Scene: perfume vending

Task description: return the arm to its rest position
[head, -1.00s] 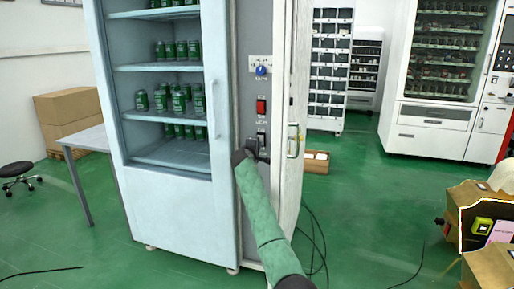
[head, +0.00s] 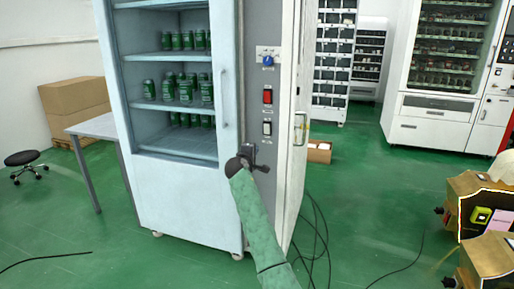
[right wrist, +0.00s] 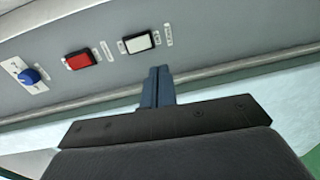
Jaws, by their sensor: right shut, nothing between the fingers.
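My right gripper (head: 263,167) is dark and stands in front of the grey control panel (head: 257,95) of the vending cabinet, below its switches. In the right wrist view its two blue-grey fingers (right wrist: 157,86) are together with nothing between them. They point towards the panel, just below a white switch (right wrist: 138,43); whether they touch the panel I cannot tell. My green-sleeved right arm (head: 255,220) reaches up from the bottom of the head view. My left gripper is not in view.
The cabinet (head: 188,190) holds green cans on its shelves. The panel carries a blue knob (head: 268,60) and a red switch (head: 267,97). The cabinet's white side door (head: 296,190) is just right of my arm. Black cables (head: 321,225) lie on the green floor.

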